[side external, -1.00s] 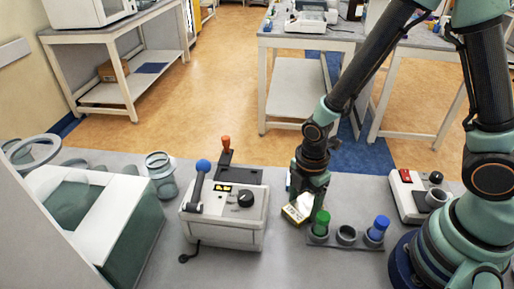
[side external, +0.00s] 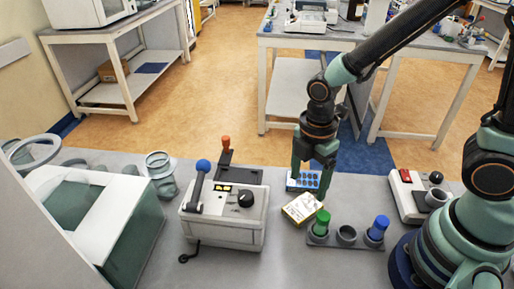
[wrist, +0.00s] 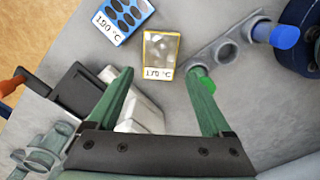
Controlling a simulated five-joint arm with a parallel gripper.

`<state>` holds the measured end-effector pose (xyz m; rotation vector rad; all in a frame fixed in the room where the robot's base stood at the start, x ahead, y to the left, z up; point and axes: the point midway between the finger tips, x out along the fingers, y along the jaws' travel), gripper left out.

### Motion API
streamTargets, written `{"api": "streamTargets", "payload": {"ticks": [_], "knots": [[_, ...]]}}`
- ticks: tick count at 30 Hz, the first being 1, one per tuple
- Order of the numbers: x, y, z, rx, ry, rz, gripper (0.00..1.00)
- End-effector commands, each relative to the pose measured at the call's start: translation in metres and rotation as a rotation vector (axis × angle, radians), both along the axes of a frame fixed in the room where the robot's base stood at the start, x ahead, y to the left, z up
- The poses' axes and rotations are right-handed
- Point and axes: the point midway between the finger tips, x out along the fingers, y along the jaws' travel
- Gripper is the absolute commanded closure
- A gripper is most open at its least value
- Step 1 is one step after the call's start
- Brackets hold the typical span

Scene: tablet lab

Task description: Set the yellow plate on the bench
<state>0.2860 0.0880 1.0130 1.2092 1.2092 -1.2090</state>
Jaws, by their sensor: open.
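The yellow-edged plate (side external: 302,208), with a pale face, lies on the grey bench (side external: 225,268) just left of the green-capped tube. In the wrist view the plate (wrist: 160,55) shows a "170 °C" label and lies between and beyond my fingertips. My gripper (side external: 308,190) is open and empty above the plate, fingers pointing down, apart from it. In the wrist view my gripper (wrist: 161,74) has its two green fingers wide apart.
A blue plate (side external: 303,180) marked "190 °C" lies behind the yellow one. A rack (side external: 346,238) with green and blue caps stands close right. A lever box (side external: 228,228) stands left. The front bench is clear.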

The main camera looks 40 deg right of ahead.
Motion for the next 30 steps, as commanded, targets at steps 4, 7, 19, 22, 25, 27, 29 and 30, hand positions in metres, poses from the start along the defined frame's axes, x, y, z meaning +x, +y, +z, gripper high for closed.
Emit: {"api": "streamTargets", "payload": {"ticks": [4, 7, 19, 22, 25, 27, 29, 30], "knots": [[0.001, 0.0, 0.023, 0.002, -0.006, 0.0, 0.16], [0.001, 0.0, 0.034, 0.001, -0.004, 0.0, 0.16], [0.01, -0.027, 0.089, 0.068, -0.146, -0.471, 0.16], [0.01, -0.045, 0.114, 0.134, -0.227, -0.773, 0.16], [0.008, -0.062, 0.136, 0.21, -0.294, -1.053, 0.16], [0.005, -0.071, 0.148, 0.264, -0.33, -1.218, 0.16], [0.003, -0.078, 0.155, 0.305, -0.353, -1.333, 0.16], [0.002, -0.081, 0.16, 0.329, -0.365, -1.395, 0.16]]}}
